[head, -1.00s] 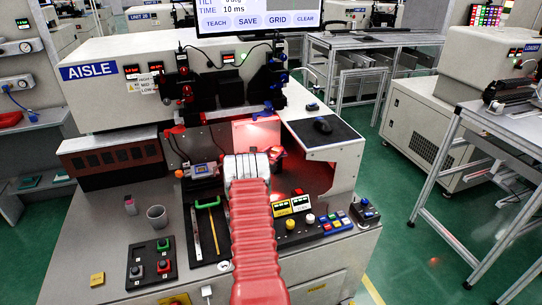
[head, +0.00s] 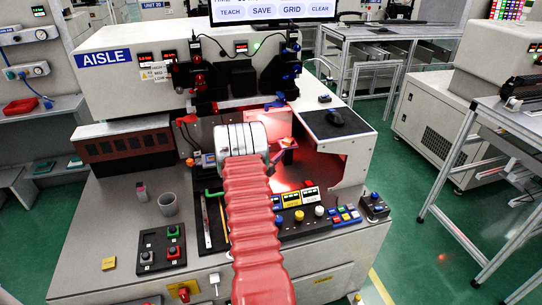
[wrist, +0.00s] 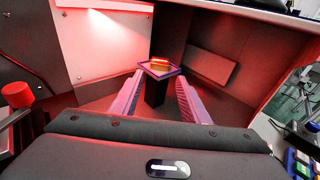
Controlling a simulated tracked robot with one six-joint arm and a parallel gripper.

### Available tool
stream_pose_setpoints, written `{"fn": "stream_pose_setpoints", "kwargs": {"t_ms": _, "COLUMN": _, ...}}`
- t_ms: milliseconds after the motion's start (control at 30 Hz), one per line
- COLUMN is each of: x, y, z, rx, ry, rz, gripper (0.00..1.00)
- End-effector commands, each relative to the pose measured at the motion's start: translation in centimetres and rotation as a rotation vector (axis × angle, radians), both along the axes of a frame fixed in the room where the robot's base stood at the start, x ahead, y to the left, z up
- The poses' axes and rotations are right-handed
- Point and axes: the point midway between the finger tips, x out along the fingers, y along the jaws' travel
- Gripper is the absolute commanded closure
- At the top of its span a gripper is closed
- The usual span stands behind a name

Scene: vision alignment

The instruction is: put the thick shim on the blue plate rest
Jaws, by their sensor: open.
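In the wrist view, my gripper (wrist: 160,77) is open, with one finger on each side of a dark post. The post carries a small square plate with a blue-violet edge (wrist: 152,73), which looks like the blue plate rest. A small bright, red-lit slab (wrist: 160,61) lies on it; I cannot tell whether it is the thick shim. The slab and plate appear beyond my fingertips, with nothing between the fingers.
A lit white panel (wrist: 105,45) stands behind on the left and a dark wall on the right. A red knob (wrist: 17,94) is at the left edge. In the head view, a grey cup (head: 168,204), button boxes (head: 161,247) and a control panel (head: 300,216) sit on the bench.

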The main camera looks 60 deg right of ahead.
Motion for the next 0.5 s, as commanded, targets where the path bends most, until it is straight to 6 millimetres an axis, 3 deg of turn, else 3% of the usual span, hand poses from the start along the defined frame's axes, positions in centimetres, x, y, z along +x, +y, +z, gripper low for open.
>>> {"fn": "stream_pose_setpoints", "kwargs": {"t_ms": 200, "x": -0.03, "y": 1.39, "z": 0.22, "rx": -0.001, "ry": 0.001, "rz": 0.000, "gripper": 0.58}}
{"fn": "stream_pose_setpoints", "kwargs": {"t_ms": 500, "x": -0.01, "y": 1.43, "z": 0.22, "rx": 0.000, "ry": 0.000, "rz": 0.000, "gripper": 0.58}}
